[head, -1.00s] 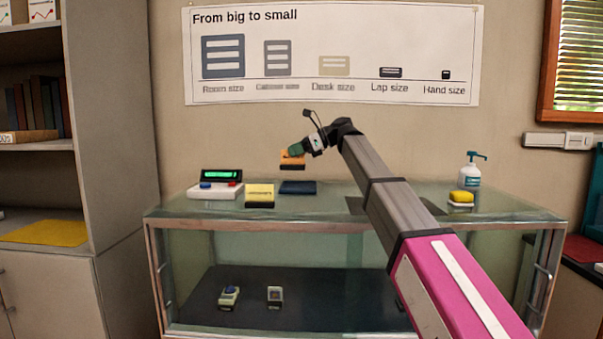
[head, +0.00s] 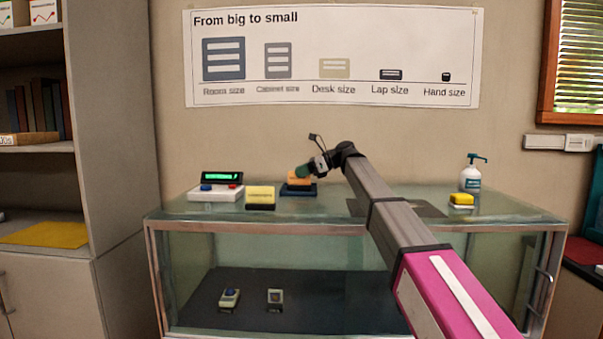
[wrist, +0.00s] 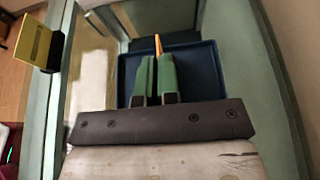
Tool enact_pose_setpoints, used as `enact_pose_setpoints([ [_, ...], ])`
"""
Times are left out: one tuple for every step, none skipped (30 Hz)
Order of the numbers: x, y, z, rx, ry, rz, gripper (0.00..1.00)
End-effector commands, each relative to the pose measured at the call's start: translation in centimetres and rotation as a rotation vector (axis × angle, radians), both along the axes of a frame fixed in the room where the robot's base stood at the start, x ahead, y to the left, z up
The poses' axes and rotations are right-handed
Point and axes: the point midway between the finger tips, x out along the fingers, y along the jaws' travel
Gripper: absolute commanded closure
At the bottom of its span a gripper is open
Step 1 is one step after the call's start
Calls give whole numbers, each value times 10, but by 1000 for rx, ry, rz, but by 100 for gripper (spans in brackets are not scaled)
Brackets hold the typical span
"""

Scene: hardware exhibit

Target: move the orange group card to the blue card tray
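The orange group card (head: 299,179) is at my gripper (head: 301,173), over the blue card tray (head: 297,189) on the glass case. In the wrist view, the green fingers of my gripper (wrist: 155,74) are close together with a thin orange edge of the card (wrist: 158,44) between their tips. The blue tray (wrist: 208,84) lies beneath and around the fingers in that view. The card stands upright, its lower edge at or just above the tray; I cannot tell whether it touches. The fingers hide part of the card.
A yellow card in a dark holder (head: 260,196) stands just left of the tray; it also shows in the wrist view (wrist: 34,40). A white device with a green display (head: 217,188) is farther left. A soap bottle (head: 472,172) and a yellow sponge (head: 462,199) stand right.

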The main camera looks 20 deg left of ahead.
Motion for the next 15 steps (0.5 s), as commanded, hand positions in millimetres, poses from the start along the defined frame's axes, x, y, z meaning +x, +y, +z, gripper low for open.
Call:
enact_pose_setpoints([
  [0,0,0,0,0,0,100],
  [0,0,0,0,0,0,100],
  [0,0,-1,0,0,0,100],
  [0,0,-1,0,0,0,100],
  [0,0,-2,0,0,0,100],
  [0,0,-2,0,0,0,88],
  [0,0,-2,0,0,0,78],
  [0,0,-2,0,0,0,72],
  [0,0,-2,0,0,0,72],
  [0,0,-2,0,0,0,72],
  [0,0,-2,0,0,0,72],
  [0,0,-2,0,0,0,72],
  [0,0,-2,0,0,0,72],
  [0,0,-2,0,0,0,72],
  [0,0,-2,0,0,0,72],
])
